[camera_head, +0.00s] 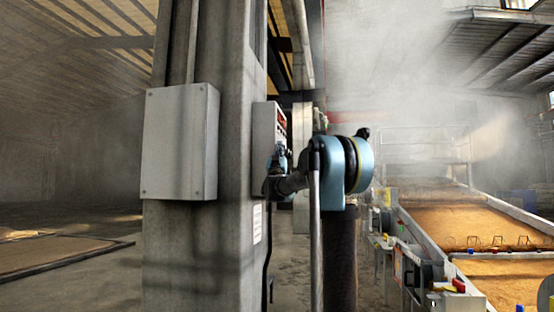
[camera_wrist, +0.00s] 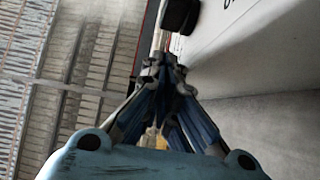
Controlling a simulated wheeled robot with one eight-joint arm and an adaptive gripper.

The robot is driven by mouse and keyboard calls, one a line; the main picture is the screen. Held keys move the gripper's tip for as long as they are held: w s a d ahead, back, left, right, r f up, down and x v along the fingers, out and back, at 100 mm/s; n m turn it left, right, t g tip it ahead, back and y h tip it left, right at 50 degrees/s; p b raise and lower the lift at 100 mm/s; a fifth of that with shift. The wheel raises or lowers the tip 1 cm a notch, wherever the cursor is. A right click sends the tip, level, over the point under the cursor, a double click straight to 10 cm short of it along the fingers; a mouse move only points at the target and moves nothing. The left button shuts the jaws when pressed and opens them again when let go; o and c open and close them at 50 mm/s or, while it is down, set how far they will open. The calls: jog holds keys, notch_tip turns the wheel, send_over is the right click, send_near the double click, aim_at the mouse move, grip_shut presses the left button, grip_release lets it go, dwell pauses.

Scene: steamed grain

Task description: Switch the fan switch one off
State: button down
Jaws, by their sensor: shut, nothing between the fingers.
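A grey-white control panel (camera_head: 268,128) is mounted on the right side of the concrete pillar, seen nearly edge-on, with small red parts on its face. In the wrist view its white face (camera_wrist: 245,45) fills the upper right, and a black switch knob (camera_wrist: 180,15) stands out from it near the top edge. I cannot tell which switch this is or its position. My gripper (camera_wrist: 160,66) is shut and empty, its tips just below the knob in that view and apparently apart from it. In the head view my gripper (camera_head: 277,162) is beside the lower part of the panel.
A plain grey box (camera_head: 180,142) is fixed to the front of the concrete pillar (camera_head: 200,250). On the right, a long conveyor bed of brown grain (camera_head: 470,228) runs back into steam. A low grain bed (camera_head: 55,255) lies on the floor at left.

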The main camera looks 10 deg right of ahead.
jog(key=shift+w+d, duration=0.25)
jog(key=shift+w, duration=0.55)
jog(key=shift+w+d, duration=0.25)
jog(key=shift+w, duration=0.55)
jog(key=shift+d, duration=0.1)
jog(key=shift+r, duration=0.1)
